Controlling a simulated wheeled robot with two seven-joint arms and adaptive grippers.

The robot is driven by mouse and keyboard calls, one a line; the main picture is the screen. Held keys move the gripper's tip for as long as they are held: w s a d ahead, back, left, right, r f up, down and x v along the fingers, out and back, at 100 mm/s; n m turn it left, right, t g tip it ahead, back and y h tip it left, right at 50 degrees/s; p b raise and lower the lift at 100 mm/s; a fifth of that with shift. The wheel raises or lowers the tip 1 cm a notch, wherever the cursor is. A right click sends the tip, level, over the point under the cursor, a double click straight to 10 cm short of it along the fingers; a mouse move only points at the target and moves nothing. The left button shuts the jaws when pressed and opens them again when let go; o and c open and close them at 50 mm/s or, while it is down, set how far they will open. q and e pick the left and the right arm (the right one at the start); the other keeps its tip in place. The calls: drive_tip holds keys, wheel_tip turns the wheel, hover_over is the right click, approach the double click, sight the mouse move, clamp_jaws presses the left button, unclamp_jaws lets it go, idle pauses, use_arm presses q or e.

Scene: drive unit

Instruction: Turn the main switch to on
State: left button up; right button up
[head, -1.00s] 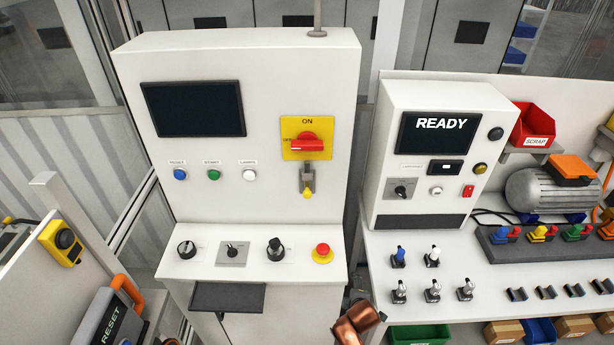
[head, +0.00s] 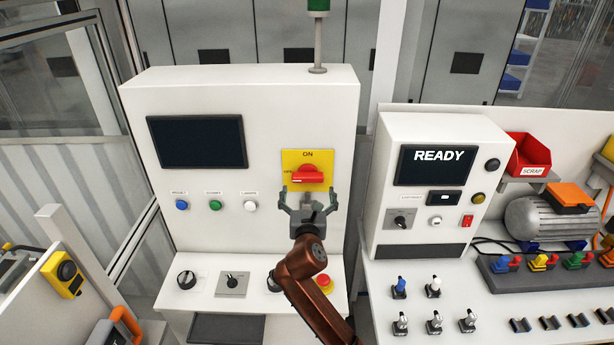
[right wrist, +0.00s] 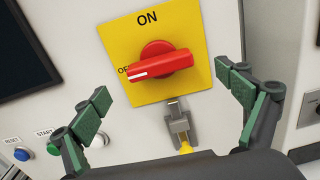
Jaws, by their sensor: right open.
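The main switch is a red rotary handle (head: 308,175) on a yellow plate (head: 319,157) on the white cabinet's upright face. ON is printed at the plate's top and OFF at its left. In the right wrist view the red handle (right wrist: 162,62) lies nearly level, its white mark pointing left at OFF. My right gripper (head: 308,192) is open and empty just below and in front of the handle. In the right wrist view its green-padded fingers (right wrist: 168,98) stand wide to either side, apart from the handle. My left gripper is not in view.
A grey hasp with a yellow padlock (right wrist: 182,135) hangs just under the plate. A dark screen (head: 197,142) and push buttons (head: 215,205) are to the left. An emergency stop (head: 324,283) sits on the ledge below. The READY cabinet (head: 433,190) stands to the right.

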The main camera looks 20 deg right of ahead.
sight(307, 178)
drive_tip(key=x, duration=0.6)
drive_tip(key=shift+w+r+p, duration=0.3)
drive_tip(key=shift+w+p, duration=0.05)
drive_tip(key=shift+p, duration=0.05)
drive_tip(key=shift+w+d, duration=0.15)
drive_tip(key=shift+w, duration=0.45)
drive_tip(key=shift+c, duration=0.5)
drive_tip(key=c, duration=1.1)
drive_tip(key=shift+o, duration=0.2)
